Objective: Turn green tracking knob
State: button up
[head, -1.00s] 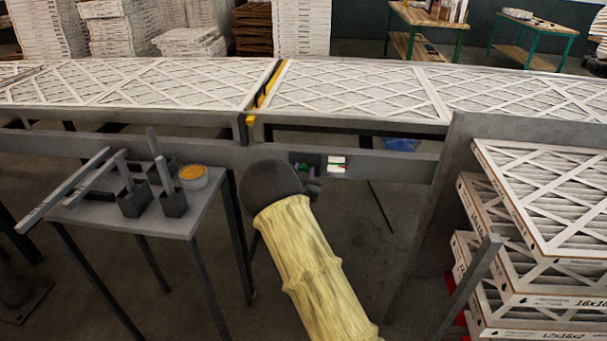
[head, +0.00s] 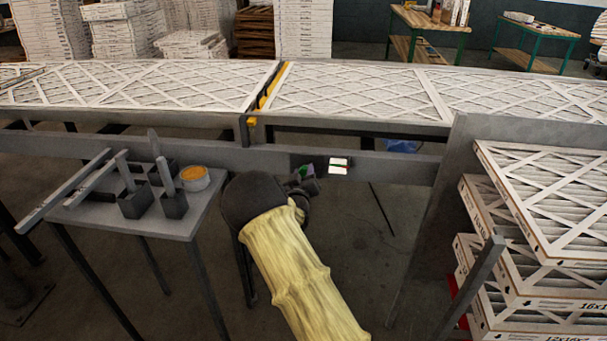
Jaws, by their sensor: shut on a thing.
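A white label (head: 338,164) sits right of the knob. A grey stand (head: 195,215) with holders and an orange-topped tub (head: 194,177) is close left of my arm. Stacked boxed filters (head: 520,262) stand at the right. Flat filters (head: 350,90) lie on the conveyor behind.

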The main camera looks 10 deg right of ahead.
jog(key=shift+a, duration=0.15)
jog(key=o, duration=1)
jog(key=shift+s, duration=0.1)
jog(key=v, duration=1.7)
jog(key=shift+s, duration=0.1)
